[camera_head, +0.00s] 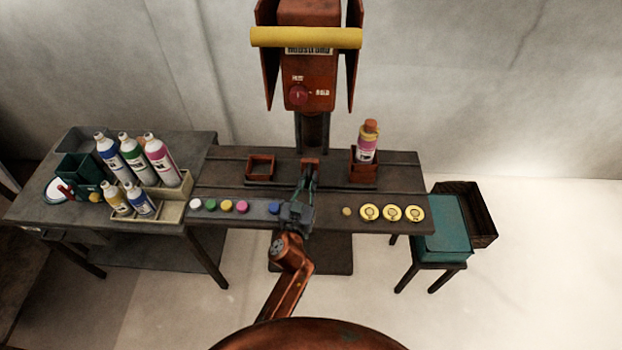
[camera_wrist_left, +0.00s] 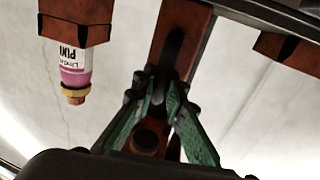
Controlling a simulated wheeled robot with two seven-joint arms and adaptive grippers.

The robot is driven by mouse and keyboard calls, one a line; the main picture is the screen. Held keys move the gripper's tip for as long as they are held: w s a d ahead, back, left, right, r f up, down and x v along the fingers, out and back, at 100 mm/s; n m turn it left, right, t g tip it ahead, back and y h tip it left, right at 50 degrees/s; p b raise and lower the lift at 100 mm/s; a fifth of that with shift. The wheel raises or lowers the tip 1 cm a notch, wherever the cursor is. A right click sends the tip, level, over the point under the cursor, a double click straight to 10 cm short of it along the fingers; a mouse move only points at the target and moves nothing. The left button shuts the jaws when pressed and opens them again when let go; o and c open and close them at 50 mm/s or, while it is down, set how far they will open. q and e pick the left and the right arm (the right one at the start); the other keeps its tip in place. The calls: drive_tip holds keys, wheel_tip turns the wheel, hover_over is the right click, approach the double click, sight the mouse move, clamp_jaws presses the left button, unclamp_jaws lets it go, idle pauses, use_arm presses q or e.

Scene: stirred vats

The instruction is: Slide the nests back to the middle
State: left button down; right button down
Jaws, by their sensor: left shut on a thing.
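Two red square nests stand on the bench top below the press. The left nest (camera_head: 262,168) looks empty. The right nest (camera_head: 364,178) holds an upright bottle (camera_head: 366,147) with a pink label and orange cap. They sit at about equal distances either side of a red upright handle (camera_head: 310,165), which is in front of the press column. My left gripper (camera_head: 307,182) is at this handle. In the left wrist view the green fingers (camera_wrist_left: 166,92) are shut on the red handle (camera_wrist_left: 182,40). That view is inverted, with the bottle (camera_wrist_left: 75,72) at left. My right gripper is out of view.
The red press (camera_head: 307,70) with its yellow bar (camera_head: 306,38) stands behind the nests. Coloured buttons (camera_head: 227,206) and yellow discs (camera_head: 392,213) line the bench front. A left table (camera_head: 90,219) carries several bottles. A teal box (camera_head: 441,226) is at right.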

use_arm(q)
drive_tip(key=c, duration=2)
unclamp_jaws()
drive_tip(key=shift+o, duration=0.2)
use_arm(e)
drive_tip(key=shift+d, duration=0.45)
use_arm(q)
drive_tip(key=shift+s, duration=0.1)
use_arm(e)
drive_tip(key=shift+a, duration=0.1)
use_arm(q)
drive_tip(key=shift+s, duration=0.4)
drive_tip(key=s+a, duration=0.1)
drive_tip(key=s, duration=0.5)
drive_tip(key=shift+s, duration=0.25)
